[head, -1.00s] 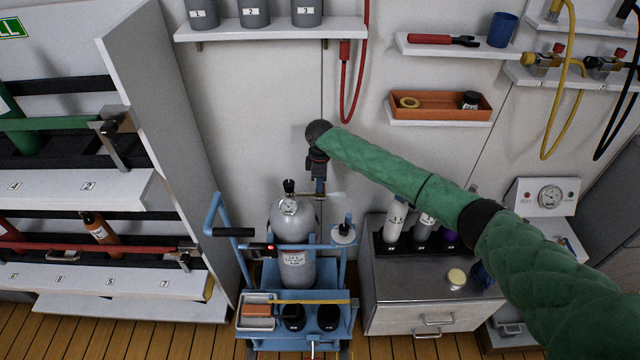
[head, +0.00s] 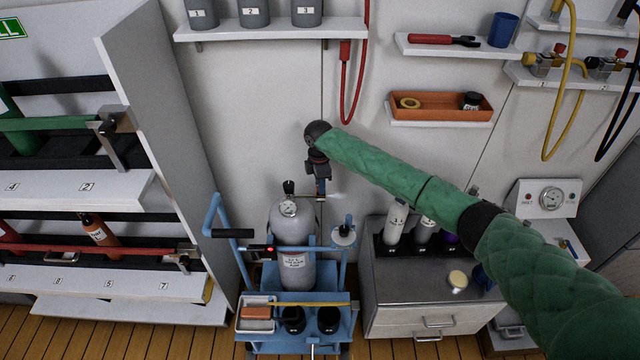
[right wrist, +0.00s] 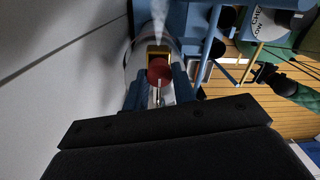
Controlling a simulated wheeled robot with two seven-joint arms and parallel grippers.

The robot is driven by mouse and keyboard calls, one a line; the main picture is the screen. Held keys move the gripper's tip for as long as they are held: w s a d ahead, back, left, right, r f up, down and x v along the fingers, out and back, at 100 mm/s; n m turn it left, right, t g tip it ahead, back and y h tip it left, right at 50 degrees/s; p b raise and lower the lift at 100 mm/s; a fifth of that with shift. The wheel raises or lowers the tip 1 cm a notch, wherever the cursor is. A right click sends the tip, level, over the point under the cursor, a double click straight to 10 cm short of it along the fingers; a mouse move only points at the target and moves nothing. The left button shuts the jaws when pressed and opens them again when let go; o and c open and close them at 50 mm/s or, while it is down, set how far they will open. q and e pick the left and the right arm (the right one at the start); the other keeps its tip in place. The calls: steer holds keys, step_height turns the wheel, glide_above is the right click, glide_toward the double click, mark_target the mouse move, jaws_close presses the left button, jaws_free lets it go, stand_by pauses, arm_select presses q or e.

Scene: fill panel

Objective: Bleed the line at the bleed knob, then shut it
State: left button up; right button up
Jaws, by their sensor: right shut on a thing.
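The grey cylinder (head: 292,250) stands upright on the blue cart, with a gauge (head: 289,208) and black top knob. My right gripper (head: 320,190) is beside the cylinder's top, at the end of a brass-coloured side fitting. In the right wrist view the round red bleed knob (right wrist: 160,72) sits in a yellow bracket between the fingers of my right gripper (right wrist: 158,92), which is shut on it. A white plume (right wrist: 158,22) rises past the knob. My left gripper (right wrist: 268,75) appears small and dark at the right of that view; its jaws are unclear.
The blue cart (head: 300,340) carries a tray and black cups. A grey cabinet (head: 425,285) with bottles stands to its right, a white rack (head: 150,190) to its left. A red hose (head: 346,95) hangs on the wall above. Shelves line the wall.

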steer(key=shift+w+r, duration=0.15)
steer(key=shift+r, duration=0.05)
steer(key=o, duration=1)
arm_select(q)
steer(key=shift+a, duration=0.25)
arm_select(e)
steer(key=shift+f, duration=0.1)
arm_select(q)
steer(key=shift+f, duration=0.1)
arm_select(e)
steer(key=shift+r, duration=0.35)
step_height(320, 180, up, 6)
steer(key=shift+w+f+b, duration=0.1)
steer(key=shift+w+b, duration=0.05)
steer(key=shift+b, duration=1.1)
arm_select(q)
step_height(320, 180, up, 7)
steer(key=d, duration=0.2)
steer(key=shift+w+f+g, duration=0.2)
steer(key=shift+w+g, duration=0.1)
steer(key=shift+w, duration=0.15)
arm_select(e)
steer(key=shift+r, duration=0.65)
